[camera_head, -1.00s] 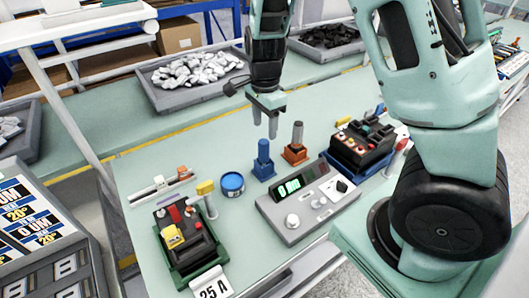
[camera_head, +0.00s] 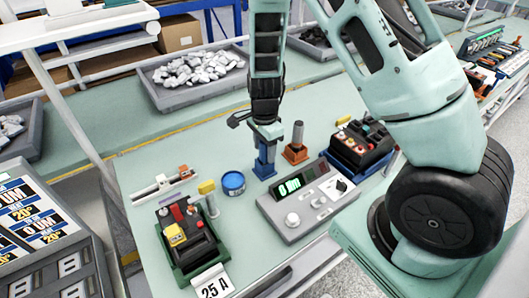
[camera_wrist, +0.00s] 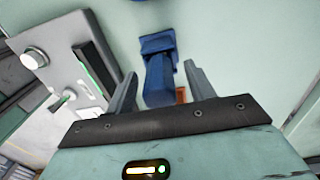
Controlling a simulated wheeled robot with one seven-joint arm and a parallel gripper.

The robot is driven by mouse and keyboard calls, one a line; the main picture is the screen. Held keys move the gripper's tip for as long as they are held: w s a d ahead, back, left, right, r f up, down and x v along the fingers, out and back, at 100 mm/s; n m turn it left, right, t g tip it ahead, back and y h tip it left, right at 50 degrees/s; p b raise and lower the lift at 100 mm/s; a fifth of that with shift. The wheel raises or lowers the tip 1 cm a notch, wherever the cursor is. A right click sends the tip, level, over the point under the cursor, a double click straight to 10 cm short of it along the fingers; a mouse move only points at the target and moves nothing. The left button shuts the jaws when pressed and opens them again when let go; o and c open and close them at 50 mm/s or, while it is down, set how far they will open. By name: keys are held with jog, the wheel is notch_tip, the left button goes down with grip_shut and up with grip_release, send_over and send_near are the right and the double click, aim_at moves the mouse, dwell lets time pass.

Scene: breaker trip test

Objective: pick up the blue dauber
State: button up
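The blue dauber (camera_head: 265,156) stands upright on a blue base (camera_head: 264,172) on the pale green bench. My gripper (camera_head: 267,142) is over it, pointing down, with its fingers around the dauber's top. In the wrist view the blue dauber (camera_wrist: 159,84) lies between the two fingers, and its blue base (camera_wrist: 157,43) shows beyond. My gripper (camera_wrist: 160,71) is open there, with a gap on both sides of the dauber. The dauber's top is partly hidden by my gripper in the head view.
An orange holder with a grey post (camera_head: 297,142) stands close right of the dauber. A grey meter (camera_head: 306,200) is in front. A blue round tin (camera_head: 233,183) is to the left. A breaker in a green tray (camera_head: 188,240) and another in a blue tray (camera_head: 360,145) flank these.

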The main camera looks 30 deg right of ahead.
jog(key=c, duration=1)
notch_tip(320, 180, up, 10)
jog(key=shift+r, duration=0.1)
